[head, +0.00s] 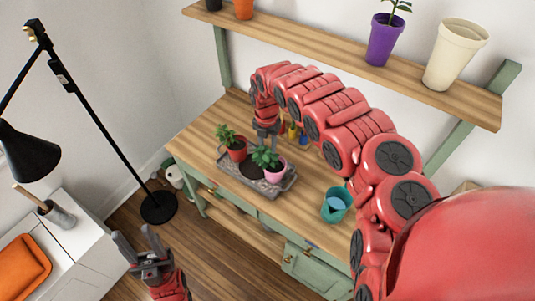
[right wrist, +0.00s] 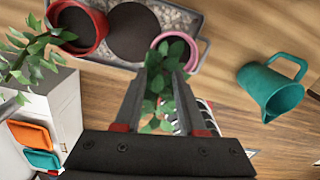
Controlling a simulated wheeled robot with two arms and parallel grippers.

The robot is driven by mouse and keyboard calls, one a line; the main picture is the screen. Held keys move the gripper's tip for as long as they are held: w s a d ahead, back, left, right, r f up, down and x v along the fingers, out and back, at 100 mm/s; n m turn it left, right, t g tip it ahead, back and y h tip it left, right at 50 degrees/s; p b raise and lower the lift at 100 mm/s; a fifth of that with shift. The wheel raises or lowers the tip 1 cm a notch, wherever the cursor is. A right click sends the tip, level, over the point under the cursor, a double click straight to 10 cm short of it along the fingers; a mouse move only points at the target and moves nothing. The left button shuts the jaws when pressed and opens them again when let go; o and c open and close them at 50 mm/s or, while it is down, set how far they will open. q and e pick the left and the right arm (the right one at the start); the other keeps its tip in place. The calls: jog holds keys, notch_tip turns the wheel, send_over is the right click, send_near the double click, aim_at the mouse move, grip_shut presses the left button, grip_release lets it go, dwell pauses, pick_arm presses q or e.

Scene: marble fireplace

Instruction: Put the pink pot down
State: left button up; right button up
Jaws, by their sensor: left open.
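The pink pot (head: 275,175) with a leafy green plant stands upright at the right end of a grey gravel tray (head: 217,161) on the wooden table. In the right wrist view its pink rim (right wrist: 187,40) shows just beyond my fingertips. My right gripper (head: 267,140) is over the tray, behind the plant in the head view. Its fingers (right wrist: 166,75) are apart, with leaves showing between them. Leaves hide whether a finger touches the pot. My left gripper (head: 142,247) is open and empty, low at the left, away from the table.
A red pot (head: 238,155) with a plant stands at the tray's left end, a dark disc (right wrist: 134,32) between the pots. A teal jug (head: 336,204) stands right of the tray. Small bottles (head: 292,133) stand behind. A shelf (head: 330,46) with pots hangs above. A black lamp (head: 75,88) stands left.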

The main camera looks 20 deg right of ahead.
notch_tip(320, 180, up, 6)
jog(key=shift+b, duration=0.45)
jog(key=shift+f, duration=0.15)
